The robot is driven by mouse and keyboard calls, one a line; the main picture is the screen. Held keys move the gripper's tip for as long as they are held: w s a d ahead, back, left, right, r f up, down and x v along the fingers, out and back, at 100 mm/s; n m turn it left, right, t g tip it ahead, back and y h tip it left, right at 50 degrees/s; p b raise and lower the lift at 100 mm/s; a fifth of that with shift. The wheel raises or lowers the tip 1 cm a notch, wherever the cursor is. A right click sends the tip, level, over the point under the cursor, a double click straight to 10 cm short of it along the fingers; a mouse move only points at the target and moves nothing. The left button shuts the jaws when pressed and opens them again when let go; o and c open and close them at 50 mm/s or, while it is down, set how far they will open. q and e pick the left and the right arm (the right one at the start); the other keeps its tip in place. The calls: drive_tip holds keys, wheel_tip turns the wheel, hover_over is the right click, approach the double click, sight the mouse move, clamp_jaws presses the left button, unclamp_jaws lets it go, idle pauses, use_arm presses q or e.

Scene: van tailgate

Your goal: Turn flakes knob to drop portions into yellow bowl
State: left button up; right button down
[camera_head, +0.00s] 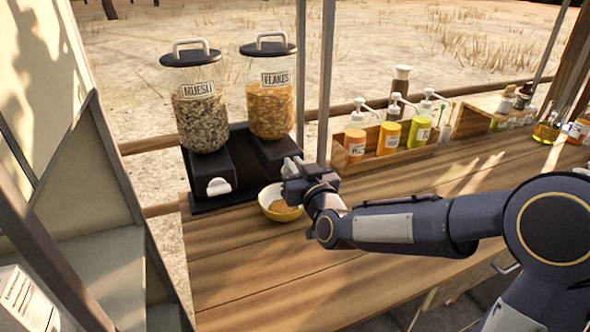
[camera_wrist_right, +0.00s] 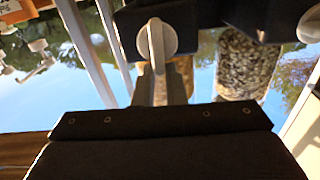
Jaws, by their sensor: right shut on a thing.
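The flakes dispenser (camera_head: 271,108) stands at the back left on a black base, labelled FLAKES. The yellow bowl (camera_head: 270,203) stands on the wooden counter below the gripper, beside the dispenser base. Some brownish contents show in it. My left gripper is not in view.
The muesli dispenser (camera_head: 201,117) stands left of the flakes, with a white knob (camera_head: 218,186) on its front. A wooden tray (camera_head: 372,166) of pump bottles stands to the right. A metal post (camera_head: 325,85) rises behind the gripper. The front counter (camera_head: 260,275) is clear.

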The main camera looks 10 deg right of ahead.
drive_tip(key=shift+w+d+f+m+b, duration=0.1)
drive_tip(key=shift+d+f+m+b, duration=0.35)
drive_tip(key=shift+m+b, duration=2.4)
drive_tip(key=shift+d+f+m+b, duration=0.1)
drive_tip(key=shift+f+m+b, duration=0.6)
drive_tip(key=shift+m+b, duration=2.15)
drive_tip(key=shift+w+d+f+m+b, duration=0.1)
drive_tip(key=shift+d+f+m+b, duration=0.35)
drive_tip(key=shift+m+b, duration=2.4)
drive_tip(key=shift+a+f, duration=0.1)
drive_tip(key=shift+a, duration=0.05)
drive_tip(key=c, duration=1.5)
unclamp_jaws()
drive_tip(key=shift+c, duration=0.2)
drive_tip(key=shift+o, duration=0.3)
drive_tip(key=shift+a, duration=0.15)
drive_tip(key=shift+d+r, duration=0.2)
drive_tip(key=shift+d, duration=0.1)
